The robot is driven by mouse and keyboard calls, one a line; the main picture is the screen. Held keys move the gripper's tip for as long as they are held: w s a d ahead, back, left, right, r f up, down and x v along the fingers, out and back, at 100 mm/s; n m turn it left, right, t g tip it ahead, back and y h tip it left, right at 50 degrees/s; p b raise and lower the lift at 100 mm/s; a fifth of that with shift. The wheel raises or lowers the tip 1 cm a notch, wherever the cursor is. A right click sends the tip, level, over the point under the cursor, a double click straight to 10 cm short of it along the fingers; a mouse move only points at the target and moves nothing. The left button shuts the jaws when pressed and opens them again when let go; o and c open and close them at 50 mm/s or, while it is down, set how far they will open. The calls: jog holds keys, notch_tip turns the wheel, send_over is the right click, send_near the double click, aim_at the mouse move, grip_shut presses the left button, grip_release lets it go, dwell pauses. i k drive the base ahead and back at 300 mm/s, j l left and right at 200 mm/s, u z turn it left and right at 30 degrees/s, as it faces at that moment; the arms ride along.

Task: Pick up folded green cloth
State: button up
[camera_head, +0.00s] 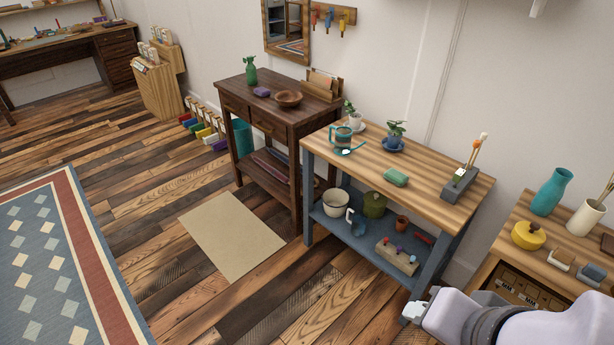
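The folded green cloth (395,177) is a small, flat, rounded block on the light wooden top of the blue-grey workbench (438,190), close to its front edge. Nothing covers it. My gripper (414,311) shows at the bottom right, at the end of my pale arm. In the picture it is well below the cloth and apart from it, in front of the workbench's lower part. Only a small part of the gripper shows, so its opening is unclear.
On the workbench stand a teal wire holder with a cup (344,138), a plant in a blue pot (393,138) and a grey brush block (460,184). A dark wooden table (285,115) stands left, another wooden table (520,238) right. The bench top around the cloth is bare.

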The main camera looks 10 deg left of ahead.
aim_at(398, 178)
jog(key=i+u, duration=0.15)
jog(key=i, duration=0.3)
jog(key=i+l+u, duration=0.2)
jog(key=i, duration=0.25)
jog(key=i+l+u, duration=0.15)
jog(key=i, duration=0.3)
jog(key=i+l+u, duration=0.15)
jog(key=i, duration=0.3)
